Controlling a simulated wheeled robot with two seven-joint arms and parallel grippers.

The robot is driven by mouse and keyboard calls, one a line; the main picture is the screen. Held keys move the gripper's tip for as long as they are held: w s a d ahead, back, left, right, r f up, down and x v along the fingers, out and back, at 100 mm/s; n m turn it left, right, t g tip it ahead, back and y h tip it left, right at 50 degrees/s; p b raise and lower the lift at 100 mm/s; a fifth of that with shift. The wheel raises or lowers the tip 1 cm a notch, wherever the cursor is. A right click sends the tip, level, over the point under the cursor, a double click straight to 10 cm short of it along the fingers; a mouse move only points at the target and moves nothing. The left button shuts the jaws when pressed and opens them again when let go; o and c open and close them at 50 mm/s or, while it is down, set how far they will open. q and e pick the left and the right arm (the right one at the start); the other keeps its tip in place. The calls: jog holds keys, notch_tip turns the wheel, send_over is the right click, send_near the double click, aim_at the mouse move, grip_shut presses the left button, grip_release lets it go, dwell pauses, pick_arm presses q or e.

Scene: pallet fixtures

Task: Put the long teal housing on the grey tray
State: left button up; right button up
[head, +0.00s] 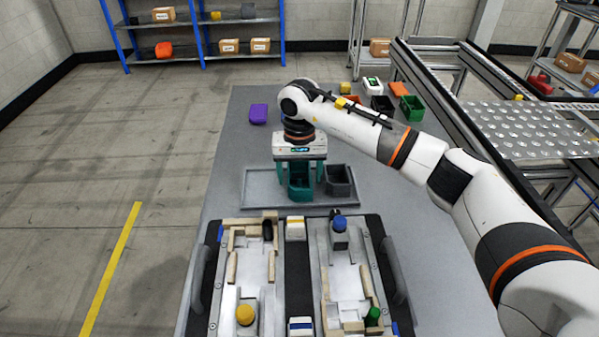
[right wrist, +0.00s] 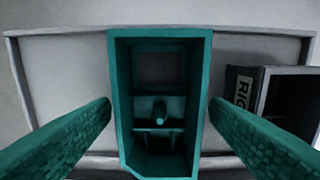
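The long teal housing (head: 300,187) is an open box standing on the grey tray (head: 262,188), near its middle. It also shows in the right wrist view (right wrist: 160,148), its open top facing the camera and a small peg inside. My right gripper (head: 299,168) is above the tray, pointing down, with one teal finger on each side of the housing. The fingers are spread, with narrow gaps beside the housing in the head view; contact is hard to judge in the wrist view. My left gripper is not in view.
A dark grey box (head: 340,181) with lettering stands on the tray, right of the housing. A two-lane pallet fixture (head: 285,270) lies in front. A purple object (head: 258,113), a green bin (head: 412,108) and other small items lie farther back. The table's left side is clear.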

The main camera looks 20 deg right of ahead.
aim_at(300, 180)
notch_tip(300, 180, up, 12)
jog(key=p, duration=0.6)
jog(key=shift+r, duration=0.2)
dwell(1.1)
